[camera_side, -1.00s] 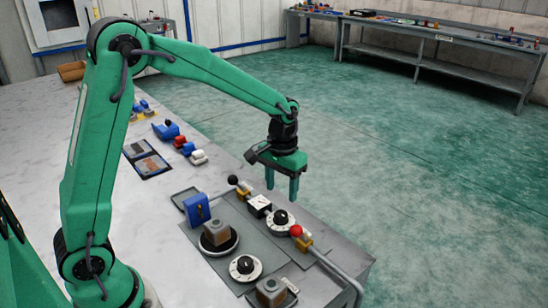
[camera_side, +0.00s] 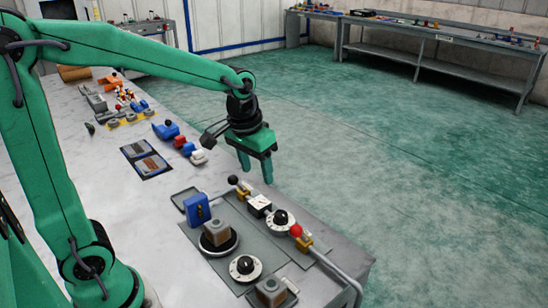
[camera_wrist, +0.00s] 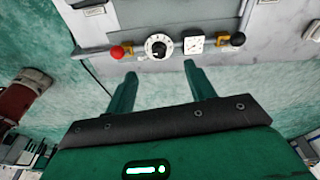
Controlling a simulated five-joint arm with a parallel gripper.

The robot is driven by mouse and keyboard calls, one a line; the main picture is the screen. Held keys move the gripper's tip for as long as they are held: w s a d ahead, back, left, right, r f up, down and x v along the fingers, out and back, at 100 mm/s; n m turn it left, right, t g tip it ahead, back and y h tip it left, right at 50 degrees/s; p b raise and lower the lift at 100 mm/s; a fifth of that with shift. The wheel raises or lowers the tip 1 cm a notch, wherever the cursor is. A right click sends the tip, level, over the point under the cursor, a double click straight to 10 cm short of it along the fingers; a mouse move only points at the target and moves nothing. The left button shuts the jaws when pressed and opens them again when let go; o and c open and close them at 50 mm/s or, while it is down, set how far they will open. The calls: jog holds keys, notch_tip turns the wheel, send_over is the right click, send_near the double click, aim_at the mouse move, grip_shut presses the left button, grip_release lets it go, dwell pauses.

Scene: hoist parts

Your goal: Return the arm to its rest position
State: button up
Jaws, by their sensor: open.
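My gripper (camera_side: 256,164) is open and empty, raised beyond the far long edge of the bench in the side view. Its two green fingers point down, with nothing between them. In the wrist view my gripper (camera_wrist: 157,76) shows both fingers apart, over the green floor. My arm reaches from the left side of the side view across the bench. The panel with a dial (camera_side: 280,219), a square gauge (camera_side: 259,204), a red knob (camera_side: 296,231) and a black knob (camera_side: 233,180) stands nearer the camera than my gripper. The panel dial (camera_wrist: 158,46) also shows at the top of the wrist view.
The pale bench (camera_side: 130,215) holds a blue block (camera_side: 196,208), grey blocks on round bases, a flat dark tray (camera_side: 147,161) and several small coloured parts. Open green floor (camera_side: 400,190) lies to the right. A long shelf bench (camera_side: 430,60) stands far back.

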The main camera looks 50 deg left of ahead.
jog(key=s+r+m+t, duration=0.1)
jog(key=s+r+t, duration=0.2)
jog(key=s, duration=1.1)
jog(key=shift+a+r+t, duration=0.3)
jog(key=shift+a+r, duration=0.1)
jog(key=shift+r, duration=0.15)
